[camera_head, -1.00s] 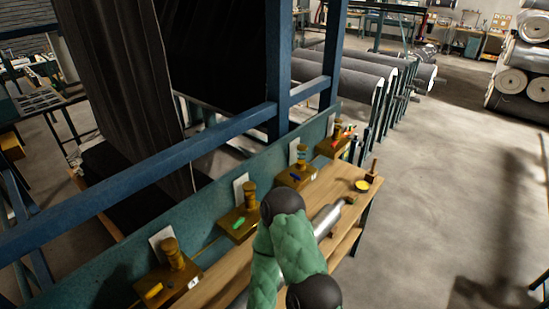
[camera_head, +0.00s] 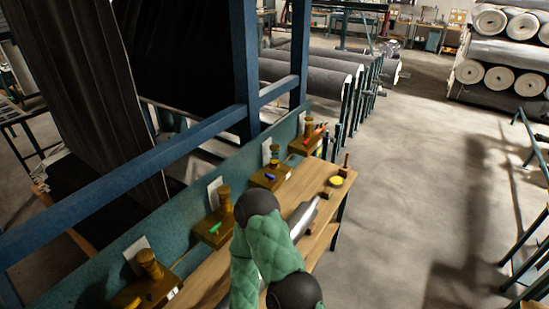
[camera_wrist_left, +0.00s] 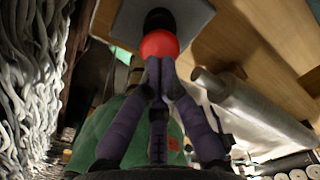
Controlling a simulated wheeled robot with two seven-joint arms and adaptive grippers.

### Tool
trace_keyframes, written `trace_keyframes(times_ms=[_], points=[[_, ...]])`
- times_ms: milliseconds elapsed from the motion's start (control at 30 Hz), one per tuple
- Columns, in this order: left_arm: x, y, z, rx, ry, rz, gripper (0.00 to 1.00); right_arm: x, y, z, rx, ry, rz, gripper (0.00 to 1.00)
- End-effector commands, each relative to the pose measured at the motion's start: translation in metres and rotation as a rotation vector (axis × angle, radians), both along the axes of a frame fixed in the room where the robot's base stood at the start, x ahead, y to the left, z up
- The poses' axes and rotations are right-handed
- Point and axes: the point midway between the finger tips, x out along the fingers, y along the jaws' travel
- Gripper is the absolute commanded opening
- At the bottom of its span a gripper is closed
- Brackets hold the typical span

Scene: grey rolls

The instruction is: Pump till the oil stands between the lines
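Several brass boxes with upright brass cylinders, which look like oil pumps, stand along the bench (camera_head: 208,284) in the head view; the nearest (camera_head: 150,265) is at lower left, others (camera_head: 225,205) (camera_head: 275,158) further back. White cards stand behind them; no oil level or lines can be read. My green-sleeved arm crosses the bench and hides its own gripper there. In the left wrist view my left gripper (camera_wrist_left: 158,68) has its fingertips together against a red ball (camera_wrist_left: 160,45), below a black part and grey plate (camera_wrist_left: 185,20). A firm grip cannot be told. My right gripper is not in view.
A silver roller (camera_head: 303,212) lies on the bench beside my arm; it also shows in the left wrist view (camera_wrist_left: 240,110). A yellow-topped pot (camera_head: 336,181) stands near the far end. A blue frame beam (camera_head: 120,170) runs behind the pumps.

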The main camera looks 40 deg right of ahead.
Motion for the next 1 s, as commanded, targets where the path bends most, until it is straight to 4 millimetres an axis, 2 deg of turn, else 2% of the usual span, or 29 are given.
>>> trace_keyframes(times_ms=[1000], points=[[0.0,0.0,-0.031,0.0,0.0,0.0,0.0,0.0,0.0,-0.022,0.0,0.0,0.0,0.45]])
